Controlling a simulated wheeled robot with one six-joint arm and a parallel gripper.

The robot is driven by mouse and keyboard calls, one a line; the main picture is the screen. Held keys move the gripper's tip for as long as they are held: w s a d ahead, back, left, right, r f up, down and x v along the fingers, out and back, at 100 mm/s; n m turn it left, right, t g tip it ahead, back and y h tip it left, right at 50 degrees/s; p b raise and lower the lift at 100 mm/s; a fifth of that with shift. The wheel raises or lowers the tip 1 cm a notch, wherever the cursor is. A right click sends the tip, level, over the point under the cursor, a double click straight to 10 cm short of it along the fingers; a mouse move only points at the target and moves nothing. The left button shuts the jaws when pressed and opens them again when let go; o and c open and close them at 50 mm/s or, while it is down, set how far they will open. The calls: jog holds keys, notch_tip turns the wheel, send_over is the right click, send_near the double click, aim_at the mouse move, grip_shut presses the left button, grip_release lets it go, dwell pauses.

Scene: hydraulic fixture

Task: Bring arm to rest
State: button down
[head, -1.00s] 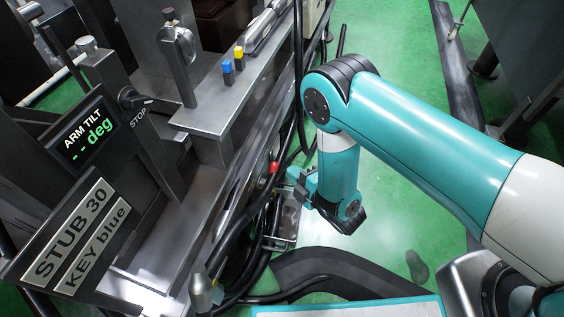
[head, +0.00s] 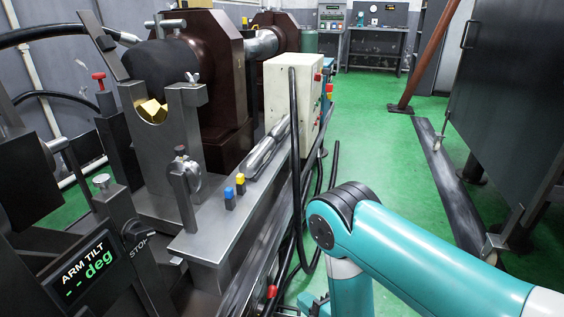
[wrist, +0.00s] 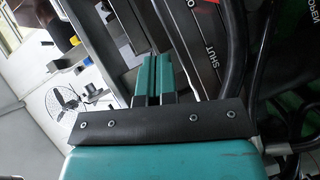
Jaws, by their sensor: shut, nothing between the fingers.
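My teal arm (head: 420,262) is bent at the lower right of the head view, beside the fixture and apart from it. Its lower links run out of the bottom of the picture. In the wrist view my gripper (wrist: 153,82) shows two teal fingers side by side, closed against each other with nothing between them. The dark plate with screws behind the fingers is part of my wrist.
The steel fixture bench (head: 215,245) fills the left, with a blue key (head: 229,198) and a yellow key (head: 240,184) standing on it. An ARM TILT display (head: 85,270) reads "-- deg". Black hoses (head: 297,170) hang along the bench. Green floor (head: 385,150) lies open ahead.

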jog(key=w+r+m+g+h, duration=0.2)
jog(key=w+r+m+h, duration=0.2)
jog(key=w+r+m, duration=0.5)
jog(key=s+d+r+m+g, duration=0.2)
jog(key=s+r+m+g, duration=0.1)
jog(key=s+r, duration=0.55)
jog(key=s+d+r+m+g, duration=0.15)
jog(key=s+r+g, duration=0.3)
jog(key=r, duration=0.75)
jog(key=s+d+r+m+g+h, duration=0.1)
jog(key=s+d+r+g, duration=0.15)
jog(key=s, duration=0.55)
jog(key=s+d+r+m+g, duration=0.1)
jog(key=s+d+r, duration=0.1)
jog(key=s+r, duration=0.35)
notch_tip(320, 180, up, 32)
jog(key=s+p, duration=0.1)
jog(key=p, duration=3.3)
jog(key=shift+s+a+r, duration=0.15)
jog(key=shift+s+a, duration=0.1)
jog(key=shift+s, duration=0.05)
